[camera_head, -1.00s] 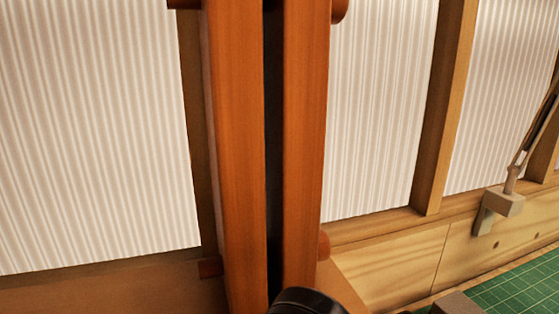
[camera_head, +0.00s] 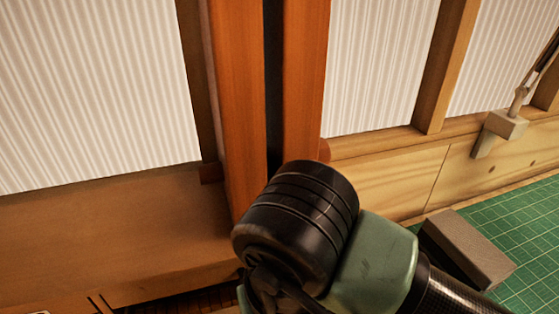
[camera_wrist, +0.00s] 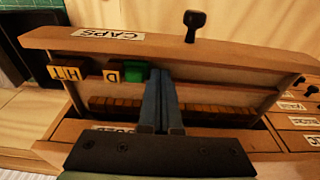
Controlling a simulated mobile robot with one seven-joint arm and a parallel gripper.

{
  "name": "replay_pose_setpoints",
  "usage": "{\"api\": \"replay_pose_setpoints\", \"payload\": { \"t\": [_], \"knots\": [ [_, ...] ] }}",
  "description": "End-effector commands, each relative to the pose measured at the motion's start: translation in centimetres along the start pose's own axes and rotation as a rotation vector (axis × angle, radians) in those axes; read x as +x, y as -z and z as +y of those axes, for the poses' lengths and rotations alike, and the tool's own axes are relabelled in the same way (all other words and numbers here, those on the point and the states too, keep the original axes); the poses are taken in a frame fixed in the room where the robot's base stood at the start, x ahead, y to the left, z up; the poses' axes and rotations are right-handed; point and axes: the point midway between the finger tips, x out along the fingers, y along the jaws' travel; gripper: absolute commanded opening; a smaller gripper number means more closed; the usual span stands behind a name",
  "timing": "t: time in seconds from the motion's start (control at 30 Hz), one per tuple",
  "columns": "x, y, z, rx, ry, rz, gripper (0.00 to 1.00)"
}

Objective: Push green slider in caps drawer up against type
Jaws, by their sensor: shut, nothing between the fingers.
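The drawer (camera_wrist: 50,40) with an upside-down CAPS label fills the middle of the wrist view and stands open. Inside it, yellow type blocks (camera_wrist: 65,73) with letters sit at the left. Another lettered type block (camera_wrist: 111,76) stands apart to their right, with a gap between. The green slider (camera_wrist: 133,74) is just right of that block, close against it; whether they touch I cannot tell. My gripper (camera_wrist: 158,74) is shut and empty, its blue-grey fingers reaching into the drawer right beside the slider's right side. Whether they touch it is unclear. The head view does not show the drawer.
A row of brown blocks (camera_wrist: 210,108) lies along the drawer's inside. A dark knob (camera_wrist: 194,24) stands on the drawer front. More labelled drawers (camera_wrist: 298,122) are at the right. In the head view, a grey block (camera_head: 466,249) rests on a green cutting mat (camera_head: 520,225).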

Motion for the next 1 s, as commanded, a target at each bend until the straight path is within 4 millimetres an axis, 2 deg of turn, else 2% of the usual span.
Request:
{"api": "replay_pose_setpoints", "payload": {
  "t": [0.47, 1.0],
  "knots": [
    [0.0, 0.0, 0.0, 0.001, 0.001, -0.001, 0.0],
    [0.1, 0.0, 1.3, 0.002, -0.001, -0.001, 0.0]
  ]
}}
